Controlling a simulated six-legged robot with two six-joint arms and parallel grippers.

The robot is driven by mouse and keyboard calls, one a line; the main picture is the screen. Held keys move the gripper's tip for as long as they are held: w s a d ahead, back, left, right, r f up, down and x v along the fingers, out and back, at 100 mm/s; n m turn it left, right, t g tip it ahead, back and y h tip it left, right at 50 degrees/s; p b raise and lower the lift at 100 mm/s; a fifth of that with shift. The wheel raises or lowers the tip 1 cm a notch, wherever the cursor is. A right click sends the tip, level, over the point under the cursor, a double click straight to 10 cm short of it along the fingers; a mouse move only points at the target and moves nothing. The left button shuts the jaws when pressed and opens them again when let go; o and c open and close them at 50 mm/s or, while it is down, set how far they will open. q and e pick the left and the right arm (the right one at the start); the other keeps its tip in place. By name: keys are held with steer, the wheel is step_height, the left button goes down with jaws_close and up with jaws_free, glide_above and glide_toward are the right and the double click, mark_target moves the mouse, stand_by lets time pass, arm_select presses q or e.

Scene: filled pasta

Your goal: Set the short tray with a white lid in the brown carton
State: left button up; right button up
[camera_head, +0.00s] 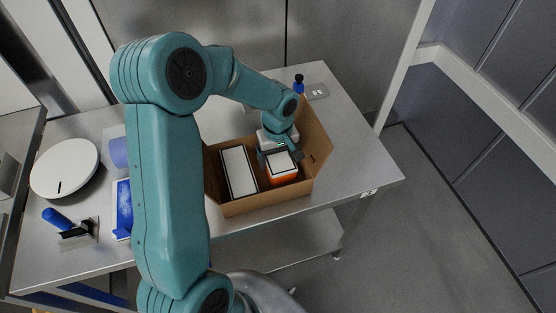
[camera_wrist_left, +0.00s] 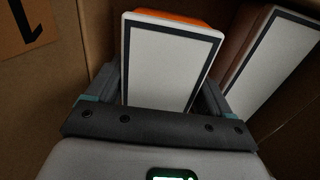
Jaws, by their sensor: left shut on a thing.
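The short tray with a white lid (camera_head: 282,168) has orange sides and a dark border around its lid. It is inside the brown carton (camera_head: 264,204), in the right part. My left gripper (camera_head: 280,156) reaches down into the carton and is shut on this tray. In the left wrist view the white lid (camera_wrist_left: 168,66) lies between the two fingers, with an orange edge at its far end. Whether the tray touches the carton floor is hidden. My right gripper is not in view.
A longer white-lidded tray (camera_head: 239,172) stands in the carton's left part; it also shows in the wrist view (camera_wrist_left: 270,65). A white round device (camera_head: 65,168), a blue-handled tool (camera_head: 57,219) and a blue container (camera_head: 123,208) are at left. A blue bottle (camera_head: 298,84) stands behind the carton.

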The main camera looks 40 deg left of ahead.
arm_select(q)
steer(key=shift+f, duration=0.7)
steer(key=shift+s+f, duration=0.1)
steer(key=shift+f, duration=0.1)
steer(key=shift+s+r, duration=0.1)
steer(key=o, duration=0.9)
steer(key=shift+f, duration=0.2)
steer(key=shift+r, duration=0.1)
